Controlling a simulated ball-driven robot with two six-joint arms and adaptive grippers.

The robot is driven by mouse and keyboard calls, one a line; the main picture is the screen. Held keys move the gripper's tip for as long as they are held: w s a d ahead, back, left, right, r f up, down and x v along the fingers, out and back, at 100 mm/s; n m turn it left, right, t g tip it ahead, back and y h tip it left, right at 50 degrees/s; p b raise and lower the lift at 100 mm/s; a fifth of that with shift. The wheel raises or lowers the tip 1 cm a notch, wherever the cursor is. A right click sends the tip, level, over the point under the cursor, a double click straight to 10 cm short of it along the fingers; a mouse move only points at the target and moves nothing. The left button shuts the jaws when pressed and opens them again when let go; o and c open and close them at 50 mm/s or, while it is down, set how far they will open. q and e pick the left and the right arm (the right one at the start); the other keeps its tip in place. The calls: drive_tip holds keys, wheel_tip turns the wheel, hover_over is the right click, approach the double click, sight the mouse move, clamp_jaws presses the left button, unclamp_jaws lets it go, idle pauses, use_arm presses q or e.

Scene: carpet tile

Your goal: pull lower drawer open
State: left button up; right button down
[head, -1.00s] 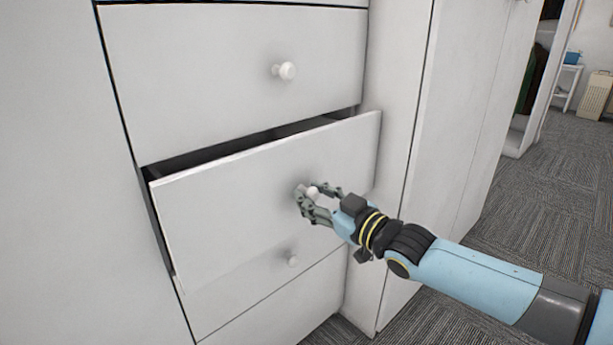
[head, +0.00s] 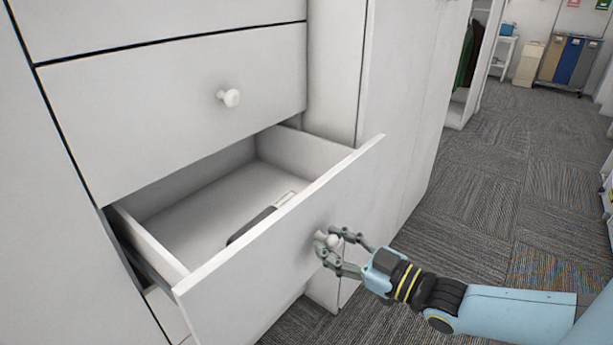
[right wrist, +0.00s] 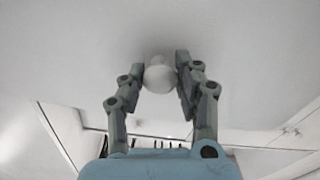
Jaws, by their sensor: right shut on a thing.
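The white drawer (head: 285,245) stands well out of the cabinet, with its inside in view. Its round white knob (head: 332,241) is between the fingers of my right gripper (head: 332,245), which is shut on it. In the right wrist view the knob (right wrist: 159,75) sits between the two fingertips (right wrist: 160,78), against the plain drawer front (right wrist: 240,60). A dark item (head: 251,227) and a pale item (head: 285,198) lie inside the drawer near its front. My left gripper is not in view.
A closed drawer with a white knob (head: 229,98) is above the open one. Part of another front (head: 166,315) shows below. Tall white cabinet doors (head: 405,110) stand to the right. Grey carpet (head: 500,190) is clear at right; several bins (head: 568,60) stand far back.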

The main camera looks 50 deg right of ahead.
drive_tip(key=shift+s+d+p, duration=0.2)
drive_tip(key=shift+s+p, duration=0.3)
drive_tip(key=shift+s, duration=2)
drive_tip(key=shift+f, duration=0.1)
drive_tip(key=c, duration=0.9)
unclamp_jaws()
drive_tip(key=s+d, duration=0.1)
drive_tip(key=s, duration=1.1)
drive_tip(key=shift+w, duration=0.1)
